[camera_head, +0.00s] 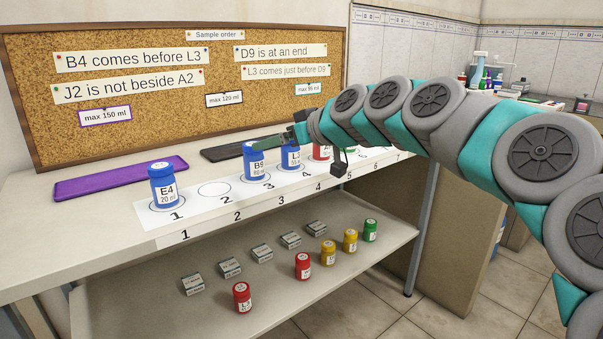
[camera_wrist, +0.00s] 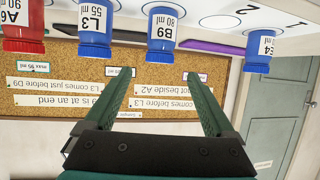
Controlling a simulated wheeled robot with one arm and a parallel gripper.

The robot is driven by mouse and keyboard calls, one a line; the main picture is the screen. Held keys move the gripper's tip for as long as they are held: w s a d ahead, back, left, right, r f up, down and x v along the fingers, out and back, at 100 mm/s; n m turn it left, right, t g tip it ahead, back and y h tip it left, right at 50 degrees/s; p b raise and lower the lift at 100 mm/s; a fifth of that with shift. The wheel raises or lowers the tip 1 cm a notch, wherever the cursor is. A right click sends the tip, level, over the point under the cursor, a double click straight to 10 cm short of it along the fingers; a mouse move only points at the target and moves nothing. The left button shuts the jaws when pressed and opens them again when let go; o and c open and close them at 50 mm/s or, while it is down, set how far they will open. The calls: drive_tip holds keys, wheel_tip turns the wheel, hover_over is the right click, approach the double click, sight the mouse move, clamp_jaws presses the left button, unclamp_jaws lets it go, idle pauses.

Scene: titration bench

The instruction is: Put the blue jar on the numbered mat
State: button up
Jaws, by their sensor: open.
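The numbered mat (camera_head: 195,208) is a white strip along the bench front. Blue jar E4 (camera_head: 164,187) stands upright on spot 1, and the circle at spot 2 is bare. Blue jar B9 (camera_head: 252,163) stands at spot 3 and blue jar L3 (camera_head: 290,157) at spot 4. In the wrist view, which is upside down, B9 (camera_wrist: 161,32), L3 (camera_wrist: 97,28) and E4 (camera_wrist: 260,50) also show. My gripper (camera_wrist: 157,76) is open and empty. Its fingertips point toward B9, near its lid height, with no jar between them. In the head view my gripper (camera_head: 272,143) partly overlaps B9's lid.
Red jar A6 (camera_head: 321,152) and a mostly hidden green jar stand farther right on the mat. A purple tray (camera_head: 120,178) and a dark tray (camera_head: 225,153) lie behind. The corkboard (camera_head: 180,120) backs the bench. Several jars and small boxes sit on the lower shelf (camera_head: 340,275).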

drive_tip(key=s+d+f+m+g+h, duration=0.15)
drive_tip(key=s+f+g+h, duration=0.3)
drive_tip(key=s+f, duration=1.2)
drive_tip(key=s+d+f+m+g+h, duration=0.1)
drive_tip(key=s+d+f, duration=0.3)
drive_tip(key=s, duration=0.5)
drive_tip(key=s+d+f+m+g+h, duration=0.2)
drive_tip(key=s+d+f+m+g, duration=0.1)
drive_tip(key=s, duration=0.6)
drive_tip(key=s+d+f+m+g+h, duration=0.1)
drive_tip(key=s+d+f+m+g, duration=0.2)
drive_tip(key=s+d+f, duration=0.4)
drive_tip(key=s, duration=0.3)
drive_tip(key=shift+h, duration=0.35)
